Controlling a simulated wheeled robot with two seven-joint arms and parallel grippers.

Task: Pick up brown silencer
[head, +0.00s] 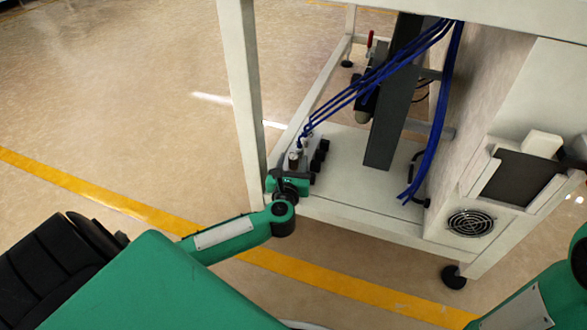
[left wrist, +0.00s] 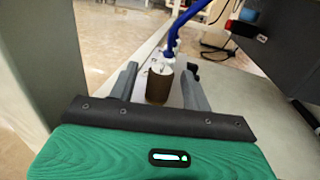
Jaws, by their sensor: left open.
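The brown silencer (left wrist: 158,86) is a short upright cylinder with a pale top, in the middle of the left wrist view. It also shows small in the head view (head: 294,160), on the machine's low white shelf. My left gripper (left wrist: 160,71) is open, with one finger on each side of the silencer. Gaps show between the fingers and the silencer, and I cannot tell whether either touches it. In the head view the left gripper (head: 292,174) is at the shelf's front left corner, partly hidden by its own wrist. My right gripper is out of view.
Blue hoses (head: 375,75) run down to the silencer's area. Dark fittings (head: 318,155) stand just right of it. A white frame post (head: 243,95) rises close on the left. A dark slanted beam (head: 392,110) stands further right. The shelf (head: 345,185) between them is mostly clear.

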